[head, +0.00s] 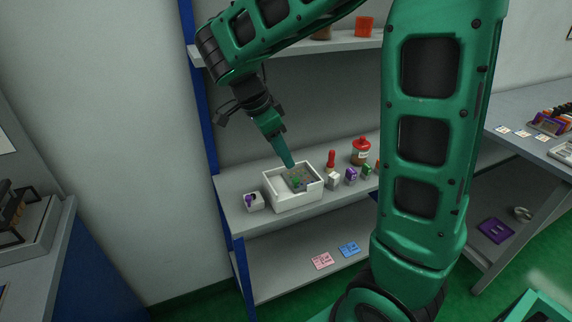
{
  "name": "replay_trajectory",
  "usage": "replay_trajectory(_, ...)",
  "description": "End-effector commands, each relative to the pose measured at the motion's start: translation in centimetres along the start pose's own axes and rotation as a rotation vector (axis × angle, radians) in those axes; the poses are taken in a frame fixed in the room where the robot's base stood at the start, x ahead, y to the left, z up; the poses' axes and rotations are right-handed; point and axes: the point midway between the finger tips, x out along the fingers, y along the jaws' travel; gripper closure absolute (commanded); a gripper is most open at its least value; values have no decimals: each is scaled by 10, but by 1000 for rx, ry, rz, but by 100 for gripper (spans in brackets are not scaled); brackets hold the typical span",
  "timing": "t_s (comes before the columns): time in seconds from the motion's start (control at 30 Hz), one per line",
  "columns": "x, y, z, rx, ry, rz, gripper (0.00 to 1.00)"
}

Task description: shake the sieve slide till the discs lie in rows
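A white open box (291,204) stands on the middle shelf. Inside it lies a grey plate (300,174), which looks like the sieve slide, with a small green patch (297,182) on it. Single discs and any rows are too small to make out. My gripper (289,163) points down from the upper left, its tip over the back part of the box, close to the grey plate. I cannot tell whether it touches the plate or whether its fingers are open or shut.
A small white block with a purple part (253,202) stands left of the box. Small boxes (351,177), a red-capped bottle (331,159) and a red-brown jar (361,151) stand to the right. A blue shelf post (199,100) is at the left. My arm hides the shelf's right part.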

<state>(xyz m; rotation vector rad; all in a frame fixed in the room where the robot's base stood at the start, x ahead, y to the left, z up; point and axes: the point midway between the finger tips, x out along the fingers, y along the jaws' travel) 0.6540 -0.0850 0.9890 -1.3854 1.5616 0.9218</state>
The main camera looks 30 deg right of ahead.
Motion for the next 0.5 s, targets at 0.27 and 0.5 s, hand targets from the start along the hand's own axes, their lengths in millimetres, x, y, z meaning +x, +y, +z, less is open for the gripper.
replay_trajectory(0.27,-20,0,0,1,0,0,65)
replay_trajectory(0.5,-20,0,0,1,0,0,65)
